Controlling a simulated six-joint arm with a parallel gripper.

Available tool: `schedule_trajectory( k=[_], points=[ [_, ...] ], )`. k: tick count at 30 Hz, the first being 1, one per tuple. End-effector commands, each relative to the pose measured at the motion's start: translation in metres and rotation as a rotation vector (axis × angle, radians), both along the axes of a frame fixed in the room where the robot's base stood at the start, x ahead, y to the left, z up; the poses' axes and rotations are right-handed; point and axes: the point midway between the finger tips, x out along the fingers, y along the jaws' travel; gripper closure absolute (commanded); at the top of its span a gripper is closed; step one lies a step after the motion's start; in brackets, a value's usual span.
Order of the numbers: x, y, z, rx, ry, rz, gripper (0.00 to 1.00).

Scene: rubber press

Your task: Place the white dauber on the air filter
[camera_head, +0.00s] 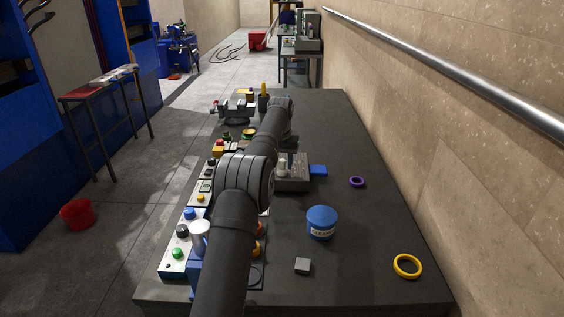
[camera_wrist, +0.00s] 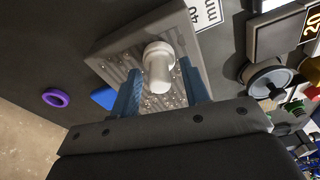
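A white, round-topped piece that looks like the white dauber (camera_wrist: 158,68) stands on a grey pitted block (camera_wrist: 112,48). In the head view the white piece (camera_head: 282,169) and the block (camera_head: 294,185) show just right of my arm. My gripper (camera_wrist: 164,86) is open, with one blue finger on each side of the white piece and gaps visible between. In the head view my arm hides the gripper. No part is clearly recognisable as the air filter. A blue unit with a white round top (camera_head: 200,236) stands at the near left, partly behind my arm.
A blue labelled tub (camera_head: 322,223), a small grey block (camera_head: 302,265), a yellow ring (camera_head: 407,266) and a purple ring (camera_head: 357,182) lie on the right of the dark table (camera_head: 365,235). Button boxes (camera_head: 181,250) line its left edge. A wall with a rail (camera_head: 440,70) runs along the right.

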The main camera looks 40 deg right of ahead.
Motion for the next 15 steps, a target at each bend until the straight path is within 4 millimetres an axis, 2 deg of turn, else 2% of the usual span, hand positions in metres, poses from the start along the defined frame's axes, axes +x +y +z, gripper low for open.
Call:
schedule_trajectory(
  k=[9, 11, 15],
  points=[
    [0.000, 0.000, 0.003, -0.001, -0.001, 0.000, 0.58],
    [0.000, 0.000, 0.007, -0.002, -0.002, 0.000, 0.58],
    [-0.001, 0.002, 0.029, -0.004, -0.003, 0.000, 0.58]
  ],
)
